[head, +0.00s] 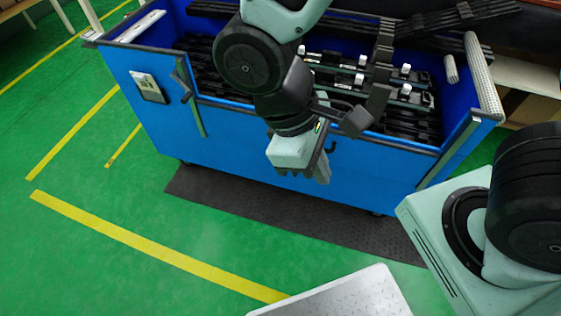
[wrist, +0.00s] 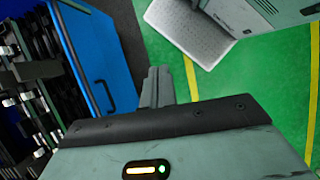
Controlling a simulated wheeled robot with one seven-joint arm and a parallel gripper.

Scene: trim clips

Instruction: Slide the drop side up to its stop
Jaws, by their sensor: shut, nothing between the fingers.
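The drop side (head: 375,165) is the blue middle panel in the front of a blue crate, between two grey upright rails. Its dark top edge sits below the crate's corner posts, leaving an opening above. A small dark handle (head: 333,147) stands out from it near the top edge. My gripper (head: 318,174) is in front of the panel, pointing down, its fingers closed and empty. In the wrist view the fingers (wrist: 156,85) are apart from the blue panel (wrist: 85,40), and the handle (wrist: 104,97) shows to their left. My arm hides part of the top edge.
Black trim parts with white clips (head: 405,90) fill the crate. A label holder (head: 148,87) is on the front left. A dark mat (head: 260,210) lies along the crate's foot. A grey plate (head: 345,298) shows at the bottom. Green floor is clear at left.

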